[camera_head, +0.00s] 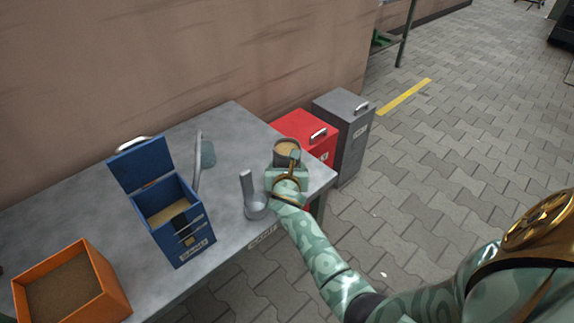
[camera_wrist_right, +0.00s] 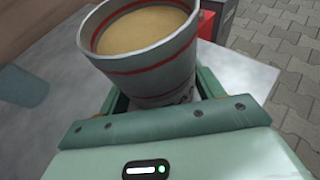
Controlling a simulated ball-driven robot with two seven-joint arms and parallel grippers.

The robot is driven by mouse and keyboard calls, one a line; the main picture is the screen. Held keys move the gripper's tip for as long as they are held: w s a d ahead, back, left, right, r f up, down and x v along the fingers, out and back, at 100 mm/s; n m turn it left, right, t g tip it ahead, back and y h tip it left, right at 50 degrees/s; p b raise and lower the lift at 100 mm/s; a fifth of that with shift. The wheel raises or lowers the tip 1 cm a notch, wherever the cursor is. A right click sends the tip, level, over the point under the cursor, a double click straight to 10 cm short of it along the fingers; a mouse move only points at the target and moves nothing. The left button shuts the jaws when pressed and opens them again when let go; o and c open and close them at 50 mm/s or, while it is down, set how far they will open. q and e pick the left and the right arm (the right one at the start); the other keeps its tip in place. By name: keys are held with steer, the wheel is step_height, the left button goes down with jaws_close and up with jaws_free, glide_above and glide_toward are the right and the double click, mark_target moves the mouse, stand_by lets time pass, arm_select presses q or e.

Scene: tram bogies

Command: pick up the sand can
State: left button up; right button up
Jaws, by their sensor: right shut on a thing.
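The sand can (camera_head: 287,147) is a grey can with red bands, filled with tan sand, near the right end of the table. My right gripper (camera_head: 287,168) is shut on it. In the right wrist view the can (camera_wrist_right: 150,65) stands nearly upright between the fingers of my right gripper (camera_wrist_right: 160,100), its open top showing the sand. I cannot tell whether its base touches the table. My left gripper is not in view.
The grey table (camera_head: 225,125) also holds a blue open-lidded box (camera_head: 180,236), an orange sand box (camera_head: 112,290) and a grey scoop (camera_head: 255,208). Red (camera_head: 322,148) and grey (camera_head: 352,150) bins stand beyond the table's right end.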

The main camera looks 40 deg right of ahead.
mark_target(287, 162)
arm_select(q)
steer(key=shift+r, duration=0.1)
arm_select(e)
steer(key=shift+r, duration=0.15)
steer(key=shift+r+p, duration=1)
steer(key=shift+r, duration=0.15)
steer(key=shift+s+r+p, duration=0.2)
steer(key=shift+r+p, duration=0.5)
steer(key=s+r+p, duration=0.2)
steer(key=r+p, duration=0.1)
steer(key=s+a+r+p, duration=0.1)
steer(key=s+r, duration=0.1)
steer(key=shift+s+r+p, duration=0.1)
steer(key=shift+p, duration=0.3)
arm_select(q)
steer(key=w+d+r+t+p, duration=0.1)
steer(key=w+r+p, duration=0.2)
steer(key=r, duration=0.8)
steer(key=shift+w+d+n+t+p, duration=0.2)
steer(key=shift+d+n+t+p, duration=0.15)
steer(key=shift+p, duration=0.75)
arm_select(e)
steer(key=s+a+r, duration=0.2)
steer(key=s+r, duration=0.1)
steer(key=s, duration=0.6)
steer(key=shift+r, duration=0.4)
